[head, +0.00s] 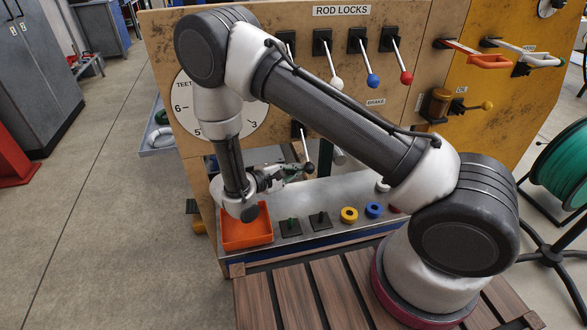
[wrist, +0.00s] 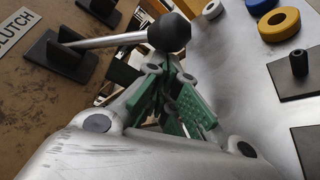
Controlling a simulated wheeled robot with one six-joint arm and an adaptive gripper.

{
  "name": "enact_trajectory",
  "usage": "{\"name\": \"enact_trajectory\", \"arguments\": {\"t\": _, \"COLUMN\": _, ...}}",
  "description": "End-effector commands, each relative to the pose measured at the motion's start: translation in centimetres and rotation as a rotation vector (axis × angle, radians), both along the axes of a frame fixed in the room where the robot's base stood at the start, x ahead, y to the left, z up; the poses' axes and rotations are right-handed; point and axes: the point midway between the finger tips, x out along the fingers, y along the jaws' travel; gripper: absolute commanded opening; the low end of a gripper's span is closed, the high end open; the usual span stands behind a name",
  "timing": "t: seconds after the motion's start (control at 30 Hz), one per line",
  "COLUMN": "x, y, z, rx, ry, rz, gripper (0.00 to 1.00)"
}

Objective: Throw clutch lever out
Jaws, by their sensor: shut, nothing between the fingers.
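The clutch lever (head: 304,148) is a thin metal rod with a black knob, on the lower part of the wooden panel. In the wrist view its rod (wrist: 105,41) runs from a black bracket beside a "CLUTCH" label (wrist: 15,40) out to the black knob (wrist: 170,33). My gripper (head: 298,170) is shut and empty, with its tips close to the knob. In the wrist view its green-padded fingers (wrist: 178,95) lie just below the knob. I cannot tell whether they touch it. My arm hides part of the panel in the head view.
Rod lock levers with white, blue and red knobs (head: 405,77) hang above. An orange tray (head: 247,238) stands on the metal shelf (head: 318,192), with black peg plates (head: 291,229) and a yellow ring (head: 349,215) and blue ring (head: 374,210) alongside. Open floor lies left.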

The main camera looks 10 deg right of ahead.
Motion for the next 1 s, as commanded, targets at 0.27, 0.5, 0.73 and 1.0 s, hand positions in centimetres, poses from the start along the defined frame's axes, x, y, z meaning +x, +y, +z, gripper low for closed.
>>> {"name": "enact_trajectory", "arguments": {"t": 0.27, "x": 0.0, "y": 0.0, "z": 0.0, "rx": 0.000, "ry": 0.001, "rz": 0.000, "gripper": 0.00}}
{"name": "enact_trajectory", "arguments": {"t": 0.5, "x": -0.3, "y": 0.0, "z": 0.3, "rx": 0.000, "ry": 0.037, "rz": 0.001, "gripper": 0.00}}
{"name": "enact_trajectory", "arguments": {"t": 0.73, "x": -0.6, "y": 0.0, "z": 0.5, "rx": 0.000, "ry": 0.072, "rz": 0.000, "gripper": 0.00}}
{"name": "enact_trajectory", "arguments": {"t": 1.0, "x": -1.2, "y": 0.0, "z": 1.1, "rx": 0.000, "ry": 0.144, "rz": 0.001, "gripper": 0.00}}
